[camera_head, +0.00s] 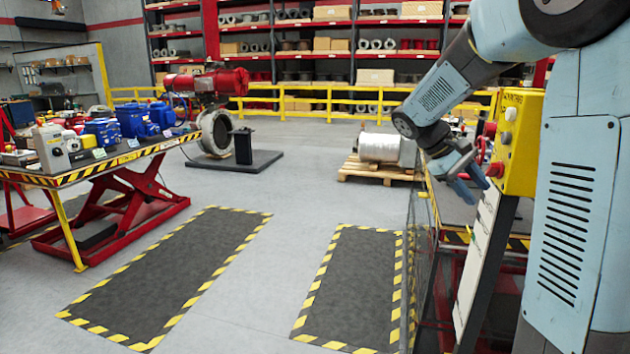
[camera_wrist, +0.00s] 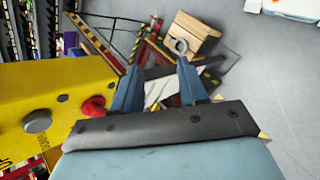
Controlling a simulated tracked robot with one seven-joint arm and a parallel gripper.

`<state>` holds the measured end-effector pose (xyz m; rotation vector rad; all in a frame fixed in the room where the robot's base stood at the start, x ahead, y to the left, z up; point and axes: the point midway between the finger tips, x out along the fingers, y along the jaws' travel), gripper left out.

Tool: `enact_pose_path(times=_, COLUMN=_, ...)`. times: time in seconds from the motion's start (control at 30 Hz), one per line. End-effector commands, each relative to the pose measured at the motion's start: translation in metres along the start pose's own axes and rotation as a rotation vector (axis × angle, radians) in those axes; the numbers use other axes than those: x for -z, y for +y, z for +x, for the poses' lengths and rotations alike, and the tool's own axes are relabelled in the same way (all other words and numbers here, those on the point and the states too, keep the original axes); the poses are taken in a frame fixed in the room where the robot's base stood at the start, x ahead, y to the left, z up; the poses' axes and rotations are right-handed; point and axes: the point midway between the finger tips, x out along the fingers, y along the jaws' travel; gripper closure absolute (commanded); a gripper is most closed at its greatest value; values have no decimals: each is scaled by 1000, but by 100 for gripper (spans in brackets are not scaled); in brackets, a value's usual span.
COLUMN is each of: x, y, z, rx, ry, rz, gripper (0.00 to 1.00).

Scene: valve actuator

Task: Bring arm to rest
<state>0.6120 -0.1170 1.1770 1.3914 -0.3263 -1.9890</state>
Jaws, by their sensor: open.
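My gripper (camera_head: 475,190) hangs at the end of my bent arm on the right of the head view, with its blue fingers pointing down. It is just left of a yellow control box (camera_head: 519,150) with a red button (camera_head: 495,169). In the wrist view my gripper (camera_wrist: 158,76) has its two fingers apart, with nothing between them. There the yellow box (camera_wrist: 40,88) fills the left side, with its red button (camera_wrist: 93,106) close beside the left finger and a grey knob (camera_wrist: 37,121). I see no clear contact between gripper and box.
A striped-edge table (camera_head: 115,160) with blue and grey devices stands at left. A red actuator on a round valve (camera_head: 215,130) stands on a dark plate. A pallet (camera_head: 380,172) bears a metal roll. Yellow railings (camera_head: 330,103) cross behind. The floor between the striped mats is clear.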

Motion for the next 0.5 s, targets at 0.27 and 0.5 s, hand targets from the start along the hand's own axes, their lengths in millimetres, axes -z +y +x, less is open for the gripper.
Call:
enact_pose_path(times=0.27, x=-55, y=-35, z=-2, rx=191, ry=206, rz=93, gripper=57)
enact_pose_path(times=0.5, x=-96, y=-71, z=-10, rx=331, ry=380, rz=184, gripper=57)
